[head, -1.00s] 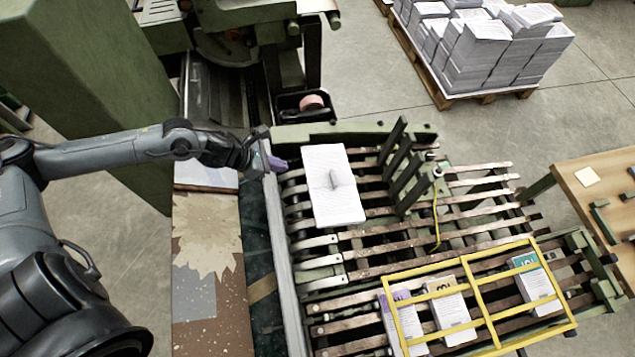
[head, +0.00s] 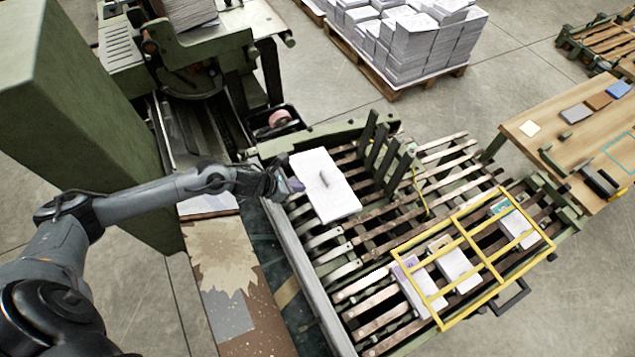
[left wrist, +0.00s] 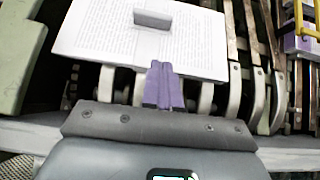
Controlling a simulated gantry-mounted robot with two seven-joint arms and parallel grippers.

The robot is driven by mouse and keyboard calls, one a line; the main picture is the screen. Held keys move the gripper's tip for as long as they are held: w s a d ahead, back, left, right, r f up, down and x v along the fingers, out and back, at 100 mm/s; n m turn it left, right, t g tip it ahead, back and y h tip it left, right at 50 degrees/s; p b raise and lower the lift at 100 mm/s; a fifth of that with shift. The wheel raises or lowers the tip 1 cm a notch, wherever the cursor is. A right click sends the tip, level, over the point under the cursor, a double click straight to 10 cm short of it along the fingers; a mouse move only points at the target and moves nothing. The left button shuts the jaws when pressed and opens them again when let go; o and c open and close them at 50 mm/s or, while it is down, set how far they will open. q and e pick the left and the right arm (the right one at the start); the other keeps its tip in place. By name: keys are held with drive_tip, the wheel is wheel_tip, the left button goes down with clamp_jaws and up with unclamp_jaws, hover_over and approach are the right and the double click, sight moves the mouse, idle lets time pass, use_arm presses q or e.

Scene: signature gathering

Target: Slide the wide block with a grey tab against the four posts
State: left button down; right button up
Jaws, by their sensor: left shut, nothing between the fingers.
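The wide white block (head: 337,197) with printed lines lies flat on the slatted bed. Its grey tab (head: 324,178) stands up near the middle of its top. The four dark green posts (head: 386,152) stand upright to the right of the block, with a gap of slats between. My left gripper (head: 296,186) has purple fingertips, shut and empty, at the block's left edge. In the left wrist view the fingertips (left wrist: 164,84) reach the near edge of the block (left wrist: 190,38); whether they touch is unclear. My right gripper is not in view.
A yellow frame (head: 470,238) lies over several smaller blocks at the bed's lower right. A grey rail (head: 300,265) runs along the bed's left side. A green bar (head: 330,137) bounds the back. A yellow cable hangs beside the posts.

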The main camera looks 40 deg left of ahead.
sight(326, 183)
use_arm(q)
drive_tip(key=w+d+f, duration=0.1)
drive_tip(key=w+f, duration=0.1)
drive_tip(key=w, duration=0.1)
drive_tip(key=w+d, duration=0.1)
drive_tip(key=w, duration=0.1)
drive_tip(key=shift+d+f, duration=0.3)
drive_tip(key=shift+f, duration=0.1)
drive_tip(key=shift+w+d, duration=0.3)
drive_tip(key=shift+w, duration=0.35)
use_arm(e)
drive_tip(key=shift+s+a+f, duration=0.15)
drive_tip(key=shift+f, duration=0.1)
use_arm(q)
drive_tip(key=shift+w, duration=0.1)
